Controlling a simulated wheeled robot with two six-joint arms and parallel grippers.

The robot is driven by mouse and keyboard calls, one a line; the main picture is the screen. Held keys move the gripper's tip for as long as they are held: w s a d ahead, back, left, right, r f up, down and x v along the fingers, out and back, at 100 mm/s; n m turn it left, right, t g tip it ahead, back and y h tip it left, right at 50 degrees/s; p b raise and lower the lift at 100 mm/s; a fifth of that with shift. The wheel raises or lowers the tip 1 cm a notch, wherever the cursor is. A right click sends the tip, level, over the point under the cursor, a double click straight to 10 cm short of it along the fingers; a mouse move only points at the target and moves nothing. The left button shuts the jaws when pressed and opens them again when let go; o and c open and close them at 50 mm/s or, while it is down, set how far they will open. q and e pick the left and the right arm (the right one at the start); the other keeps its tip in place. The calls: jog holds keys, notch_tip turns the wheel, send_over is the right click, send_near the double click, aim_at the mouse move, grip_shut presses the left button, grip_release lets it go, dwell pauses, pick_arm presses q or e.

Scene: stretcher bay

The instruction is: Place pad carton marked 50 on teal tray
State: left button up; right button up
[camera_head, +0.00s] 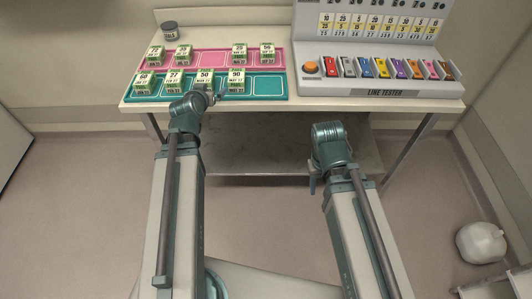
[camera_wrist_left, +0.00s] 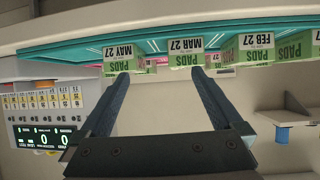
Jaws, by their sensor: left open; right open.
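The pad carton marked 50 (camera_head: 205,76), white and green, stands on the teal tray (camera_head: 268,88), between the cartons marked 27 (camera_head: 174,78) and 90 (camera_head: 236,76). My left gripper (camera_head: 209,93) is at the tray's front edge, just in front of the 50 carton. In the left wrist view the picture is upside down; my open left fingers (camera_wrist_left: 160,77) reach toward the tray (camera_wrist_left: 85,52), with the MAR 27 carton (camera_wrist_left: 185,50) near one fingertip and the MAY 27 carton (camera_wrist_left: 117,52) near the other. They hold nothing. My right gripper (camera_head: 313,184) hangs low in front of the table, open.
A carton marked 60 (camera_head: 143,82) stands at the teal tray's left end; its right-end slot is bare. The pink tray (camera_head: 211,59) behind holds several cartons. A dark-lidded jar (camera_head: 170,31) is at the back left. The line tester (camera_head: 385,92) fills the table's right side.

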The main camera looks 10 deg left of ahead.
pick_arm(q)
jog(key=s+d+f+m+g+h, duration=0.1)
jog(key=d+f+g, duration=0.15)
jog(key=d, duration=0.45)
jog(key=s+d+f+m+g+h, duration=0.1)
jog(key=s+d+f+m+h, duration=0.15)
jog(key=d, duration=0.35)
jog(key=s+d+f+m+g+y, duration=0.1)
jog(key=s+d+f+g, duration=0.2)
jog(key=s+d, duration=0.4)
jog(key=s+d+f+m+g+y, duration=0.1)
jog(key=s+d+f+g+y, duration=0.1)
jog(key=s+d+g, duration=0.4)
jog(key=s+d+f, duration=0.1)
jog(key=s+d, duration=0.1)
jog(key=s, duration=0.2)
jog(key=shift+f, duration=0.3)
jog(key=shift+r, duration=0.1)
jog(key=shift+r+p, duration=0.75)
jog(key=shift+p, duration=0.1)
